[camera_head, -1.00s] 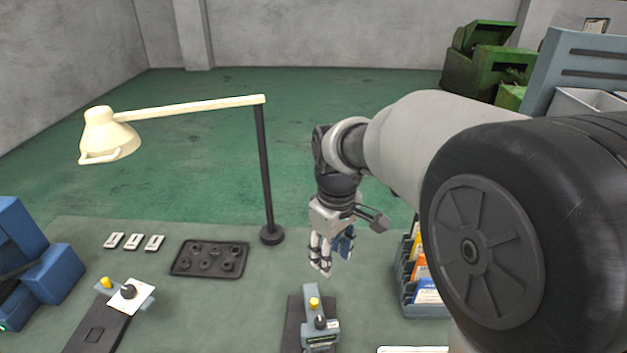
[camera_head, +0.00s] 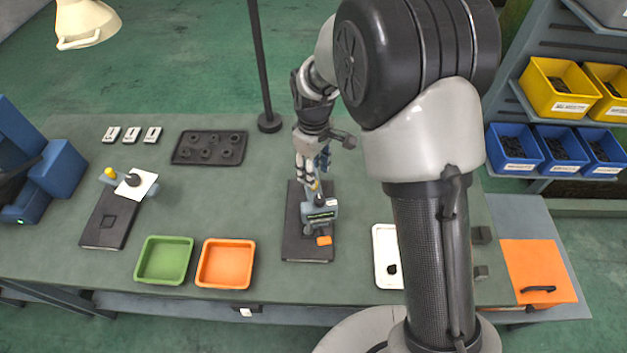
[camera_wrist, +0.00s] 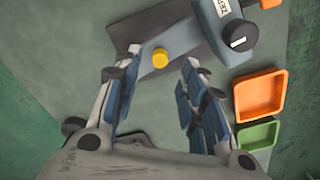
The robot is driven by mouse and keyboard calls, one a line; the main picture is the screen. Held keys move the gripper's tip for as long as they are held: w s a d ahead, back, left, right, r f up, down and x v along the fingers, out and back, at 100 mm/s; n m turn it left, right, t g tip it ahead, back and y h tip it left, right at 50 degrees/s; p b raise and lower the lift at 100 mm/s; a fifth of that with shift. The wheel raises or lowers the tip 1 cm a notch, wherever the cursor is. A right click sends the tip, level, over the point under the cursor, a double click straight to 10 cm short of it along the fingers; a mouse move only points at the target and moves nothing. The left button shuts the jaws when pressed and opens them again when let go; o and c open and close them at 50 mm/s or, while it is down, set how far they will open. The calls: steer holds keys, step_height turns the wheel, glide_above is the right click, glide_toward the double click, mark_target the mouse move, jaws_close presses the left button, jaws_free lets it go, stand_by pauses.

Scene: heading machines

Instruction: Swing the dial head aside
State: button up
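The dial stand (camera_head: 321,212) with its grey-blue head stands on a black base plate (camera_head: 291,233) at the middle of the bench. In the wrist view its head (camera_wrist: 215,20) carries a white label and a black knob (camera_wrist: 237,36). A yellow knob (camera_wrist: 160,57) sits at the near end of its arm. My gripper (camera_head: 312,182) is just behind the stand. In the wrist view my gripper (camera_wrist: 158,85) is open, its fingers on either side of the yellow knob's line, with no visible grip on it.
A second stand (camera_head: 131,182) with a white card is at left. A green tray (camera_head: 164,279) and an orange tray (camera_head: 225,284) lie at the front. A small orange block (camera_head: 324,241) is on the base plate. A lamp post (camera_head: 262,70) rises behind. A black tray (camera_head: 209,134) holds several round parts.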

steer(key=shift+f+b, duration=0.3)
steer(key=shift+f, duration=2.05)
jaws_close()
